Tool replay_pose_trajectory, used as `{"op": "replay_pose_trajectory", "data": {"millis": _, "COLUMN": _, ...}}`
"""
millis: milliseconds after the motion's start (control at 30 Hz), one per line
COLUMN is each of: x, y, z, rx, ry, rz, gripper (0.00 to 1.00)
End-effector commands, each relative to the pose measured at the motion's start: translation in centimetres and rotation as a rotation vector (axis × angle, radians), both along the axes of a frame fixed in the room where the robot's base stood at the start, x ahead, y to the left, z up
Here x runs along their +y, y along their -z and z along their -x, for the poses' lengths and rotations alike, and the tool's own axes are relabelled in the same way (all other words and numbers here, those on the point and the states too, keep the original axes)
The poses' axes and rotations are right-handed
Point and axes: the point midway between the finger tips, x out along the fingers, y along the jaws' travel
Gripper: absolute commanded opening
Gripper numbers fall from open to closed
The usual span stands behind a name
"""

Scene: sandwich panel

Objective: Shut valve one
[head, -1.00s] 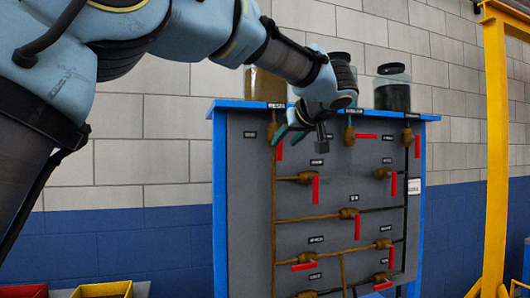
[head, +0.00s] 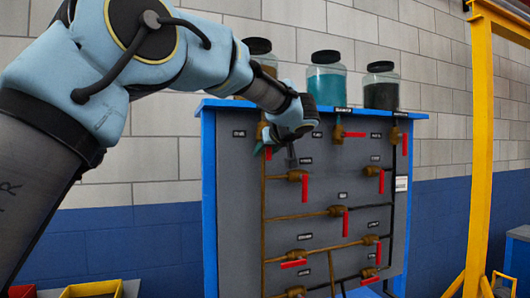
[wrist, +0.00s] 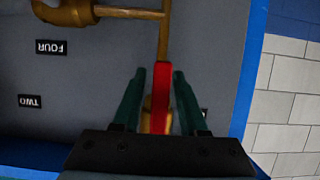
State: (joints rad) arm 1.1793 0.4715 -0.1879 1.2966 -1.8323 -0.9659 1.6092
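The upper-left valve on the grey panel (head: 232,215) has a red handle (wrist: 161,95), seen close up in the wrist view. The handle lies in line with the pipe (wrist: 163,35) and its brass body is mostly hidden behind the handle and my gripper. My gripper (wrist: 159,76) is open, with one green finger on each side of the handle and a narrow gap at each side. In the head view, my gripper (head: 266,143) covers most of this valve. The label beside the valve (wrist: 204,112) is mostly hidden by a finger and unreadable.
Labels TWO (wrist: 30,102) and FOUR (wrist: 50,47) appear upside down beside a brass valve (wrist: 68,10). Several other red-handled valves are on the panel. Jars, including a teal one (head: 326,80), stand on top. A yellow post (head: 481,150) rises at right.

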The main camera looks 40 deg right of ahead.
Motion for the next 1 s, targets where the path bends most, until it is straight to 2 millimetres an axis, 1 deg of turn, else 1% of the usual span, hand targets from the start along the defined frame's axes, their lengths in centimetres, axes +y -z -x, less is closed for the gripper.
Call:
{"op": "replay_pose_trajectory", "data": {"millis": 33, "x": 0.01, "y": -0.01, "z": 0.02, "rx": 0.000, "ry": 0.000, "rz": 0.000, "gripper": 0.35}}
{"op": "replay_pose_trajectory", "data": {"millis": 300, "x": 0.01, "y": -0.01, "z": 0.03, "rx": 0.000, "ry": 0.000, "rz": 0.000, "gripper": 0.05}}
{"op": "replay_pose_trajectory", "data": {"millis": 367, "x": 0.01, "y": -0.01, "z": 0.03, "rx": 0.000, "ry": 0.000, "rz": 0.000, "gripper": 0.00}}
{"op": "replay_pose_trajectory", "data": {"millis": 1000, "x": 0.01, "y": -0.02, "z": 0.05, "rx": 0.000, "ry": 0.000, "rz": 0.000, "gripper": 0.00}}
